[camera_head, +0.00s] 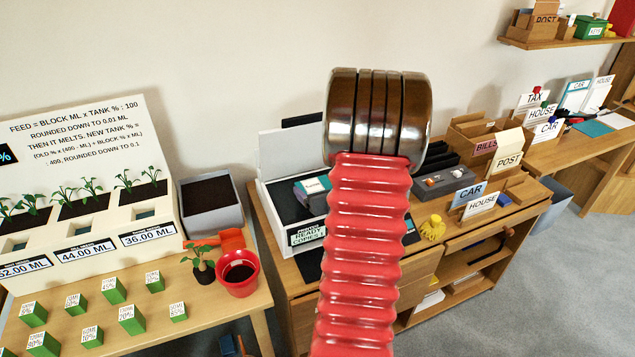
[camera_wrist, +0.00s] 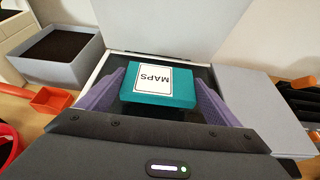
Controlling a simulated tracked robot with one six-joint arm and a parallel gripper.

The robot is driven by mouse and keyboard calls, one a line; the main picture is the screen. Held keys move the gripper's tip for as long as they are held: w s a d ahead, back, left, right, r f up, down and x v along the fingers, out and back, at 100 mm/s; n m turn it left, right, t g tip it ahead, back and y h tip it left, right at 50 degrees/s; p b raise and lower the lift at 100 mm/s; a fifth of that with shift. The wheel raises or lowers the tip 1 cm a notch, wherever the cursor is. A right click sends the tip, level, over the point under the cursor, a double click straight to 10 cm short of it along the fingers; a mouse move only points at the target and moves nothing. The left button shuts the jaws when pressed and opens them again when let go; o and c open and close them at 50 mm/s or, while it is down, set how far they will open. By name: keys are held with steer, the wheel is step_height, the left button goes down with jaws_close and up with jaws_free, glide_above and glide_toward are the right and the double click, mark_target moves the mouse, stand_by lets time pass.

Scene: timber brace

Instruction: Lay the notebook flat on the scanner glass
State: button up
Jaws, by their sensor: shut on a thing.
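A teal notebook (camera_wrist: 158,84) with a white label reading MAPS is between the purple fingers of my gripper (camera_wrist: 161,88) in the wrist view. My gripper is shut on it from both sides. The notebook is over the dark glass (camera_head: 284,204) of the scanner, whose lid (camera_wrist: 160,24) stands open behind. I cannot tell whether the notebook touches the glass. In the head view a teal part of the notebook (camera_head: 314,185) shows left of my red arm, which hides the rest of it and much of the scanner (camera_head: 308,236).
A grey soil box (camera_head: 211,203) and a red pot (camera_head: 238,272) stand left of the scanner. Small green blocks stand on the left table.

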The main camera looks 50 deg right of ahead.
steer(key=shift+f, duration=1.25)
steer(key=shift+f, duration=0.55)
steer(key=o, duration=0.9)
steer(key=shift+o, duration=0.2)
steer(key=shift+s, duration=0.1)
steer(key=v, duration=1.3)
steer(key=shift+s, duration=0.25)
steer(key=shift+a+r, duration=0.1)
steer(key=shift+a, duration=0.05)
